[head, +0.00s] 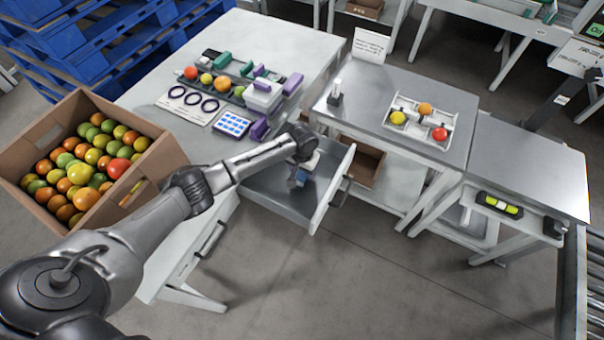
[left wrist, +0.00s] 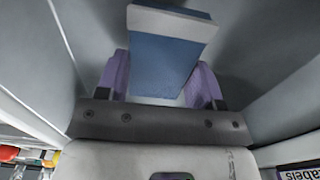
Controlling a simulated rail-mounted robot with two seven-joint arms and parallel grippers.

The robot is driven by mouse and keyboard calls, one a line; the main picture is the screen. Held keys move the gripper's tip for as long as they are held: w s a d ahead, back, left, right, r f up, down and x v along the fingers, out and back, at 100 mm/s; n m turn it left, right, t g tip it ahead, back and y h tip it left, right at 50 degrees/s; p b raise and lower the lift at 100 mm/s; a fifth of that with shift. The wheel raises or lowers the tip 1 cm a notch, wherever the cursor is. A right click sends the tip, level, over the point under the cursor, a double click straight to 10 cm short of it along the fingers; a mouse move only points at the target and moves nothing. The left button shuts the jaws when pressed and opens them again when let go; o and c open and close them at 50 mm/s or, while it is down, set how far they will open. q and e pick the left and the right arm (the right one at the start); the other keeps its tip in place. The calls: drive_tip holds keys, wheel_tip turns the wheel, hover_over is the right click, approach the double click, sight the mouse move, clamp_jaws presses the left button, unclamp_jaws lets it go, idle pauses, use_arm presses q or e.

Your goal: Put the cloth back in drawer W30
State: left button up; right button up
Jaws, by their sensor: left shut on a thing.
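My left gripper (head: 301,177) reaches down into an open grey drawer (head: 270,190) at the front of the long worktable. In the left wrist view its purple fingers (left wrist: 160,82) are shut on a blue, block-shaped thing with a pale end, which I take for the folded cloth (left wrist: 165,65). The drawer's grey walls (left wrist: 290,95) rise on both sides of it there. I cannot tell whether the cloth touches the drawer floor. In the head view the wrist and fingers mostly hide the cloth. No W30 label is readable. My right gripper is not in view.
A cardboard box of tomatoes (head: 165,150) stands at the left. Tomatoes, purple and green blocks and black rings lie on the worktable (head: 300,50). A side table (head: 380,90) with a tomato tray (head: 400,105) stands right of the drawer. The floor in front is clear.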

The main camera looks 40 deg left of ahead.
use_arm(q)
wheel_tip(320, 180, down, 2)
drive_tip(key=shift+f+b, duration=0.1)
drive_tip(key=shift+b, duration=0.25)
drive_tip(key=o, duration=0.4)
drive_tip(key=shift+f, duration=0.1)
drive_tip(key=o, duration=0.4)
drive_tip(key=shift+o, duration=0.2)
